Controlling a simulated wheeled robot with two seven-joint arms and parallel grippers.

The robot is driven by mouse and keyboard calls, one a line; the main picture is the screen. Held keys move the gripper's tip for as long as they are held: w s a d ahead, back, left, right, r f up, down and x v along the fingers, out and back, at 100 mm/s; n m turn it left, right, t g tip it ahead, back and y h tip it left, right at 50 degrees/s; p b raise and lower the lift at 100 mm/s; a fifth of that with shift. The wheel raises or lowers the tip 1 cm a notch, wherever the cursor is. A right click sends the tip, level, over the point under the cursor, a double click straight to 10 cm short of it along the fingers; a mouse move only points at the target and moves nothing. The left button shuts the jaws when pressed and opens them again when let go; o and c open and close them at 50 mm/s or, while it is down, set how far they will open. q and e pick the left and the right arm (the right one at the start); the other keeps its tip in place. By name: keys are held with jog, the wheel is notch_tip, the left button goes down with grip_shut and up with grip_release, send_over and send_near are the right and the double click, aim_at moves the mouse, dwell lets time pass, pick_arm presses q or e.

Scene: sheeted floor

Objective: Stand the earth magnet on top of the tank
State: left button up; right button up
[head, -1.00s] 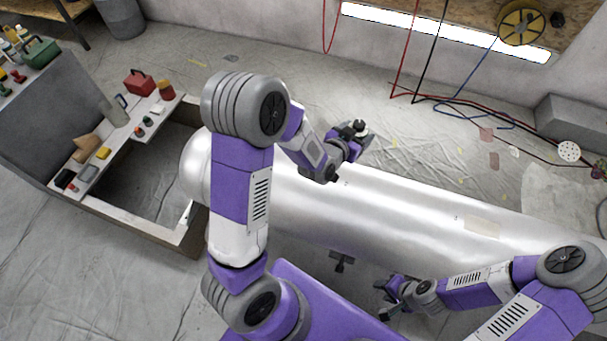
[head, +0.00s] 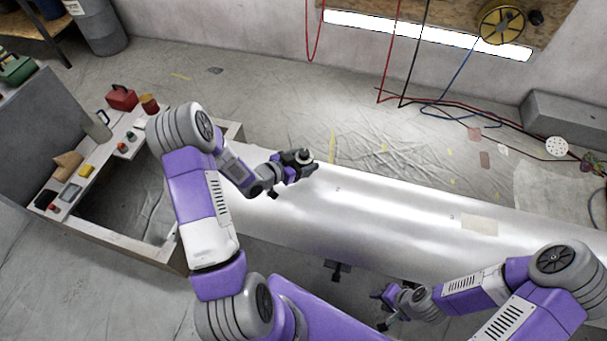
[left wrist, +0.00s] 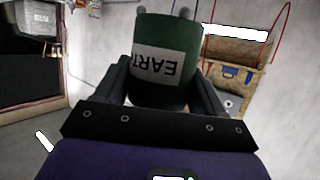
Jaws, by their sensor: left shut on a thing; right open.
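The earth magnet (left wrist: 165,62) is a dark green cylinder with a pale label that reads "EART" upside down in the left wrist view, with two grey knobs at its top edge. My left gripper (head: 308,165) is shut on it, with a finger on each side. In the head view the magnet (head: 303,156) is small and mostly hidden by the gripper. The tank (head: 390,220) is a long, shiny silver cylinder lying on its side. My left gripper is over its left part; the gap below cannot be judged. My right gripper (head: 380,307) is open and empty beside the tank's near side.
A frame-like bench (head: 120,245) at left carries a red box (head: 121,97), a jug (head: 98,127) and several small items. A tape patch (head: 480,223) lies on the tank's right part. Hoses (head: 445,110) hang at the back wall. The sheeted floor behind the tank is mostly clear.

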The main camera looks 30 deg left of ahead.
pick_arm(q)
jog(key=shift+f+b, duration=0.7)
jog(key=shift+f, duration=1.9)
jog(key=shift+f, duration=0.2)
jog(key=o, duration=1.3)
jog(key=shift+r, duration=0.1)
